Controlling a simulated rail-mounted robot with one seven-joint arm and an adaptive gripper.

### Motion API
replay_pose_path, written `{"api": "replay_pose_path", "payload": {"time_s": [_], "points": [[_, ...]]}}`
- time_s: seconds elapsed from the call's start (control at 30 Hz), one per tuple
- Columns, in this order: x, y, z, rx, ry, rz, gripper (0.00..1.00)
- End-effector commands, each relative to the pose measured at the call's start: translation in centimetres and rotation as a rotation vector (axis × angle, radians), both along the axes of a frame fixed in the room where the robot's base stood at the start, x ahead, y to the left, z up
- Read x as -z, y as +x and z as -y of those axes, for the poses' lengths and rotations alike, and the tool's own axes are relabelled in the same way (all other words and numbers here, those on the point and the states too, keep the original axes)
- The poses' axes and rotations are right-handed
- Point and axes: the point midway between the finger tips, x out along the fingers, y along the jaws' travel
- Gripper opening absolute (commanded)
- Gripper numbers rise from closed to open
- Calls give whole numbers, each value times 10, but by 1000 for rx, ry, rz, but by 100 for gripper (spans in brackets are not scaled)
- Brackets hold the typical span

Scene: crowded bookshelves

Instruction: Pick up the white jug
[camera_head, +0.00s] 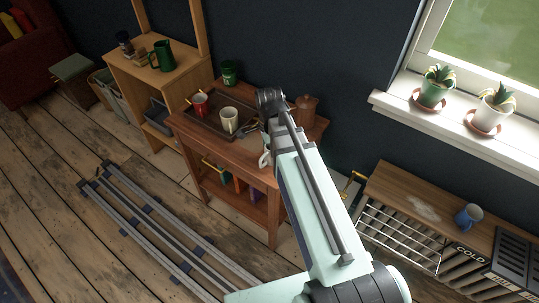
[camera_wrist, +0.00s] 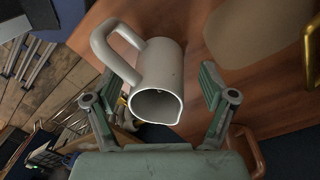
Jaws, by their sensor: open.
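The white jug (camera_wrist: 163,75) is large in the wrist view. Its rim and spout face toward me and its handle is at upper left. It rests against a reddish-brown wooden surface (camera_wrist: 200,30). My gripper (camera_wrist: 160,88) is open, with one finger on each side of the jug's rim and a visible gap to each. In the head view my arm hides most of this spot; a small white piece (camera_head: 265,158) shows at the arm's left edge, likely part of the jug.
The wooden cart (camera_head: 215,150) holds a tray with a red mug (camera_head: 200,104) and a cream mug (camera_head: 229,120). A green cup (camera_head: 229,73) stands behind and a brown canister (camera_head: 305,110) is right of my arm. A windowsill with potted plants (camera_head: 438,86) is at right.

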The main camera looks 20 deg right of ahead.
Motion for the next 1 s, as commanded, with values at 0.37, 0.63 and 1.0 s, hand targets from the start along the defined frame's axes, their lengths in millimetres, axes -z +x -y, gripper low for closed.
{"api": "replay_pose_path", "payload": {"time_s": [0.37,0.63,1.0], "points": [[10,-1,0,0,0,0,83],[10,-1,0,0,0,0,10],[9,-1,0,0,0,1,10]]}}
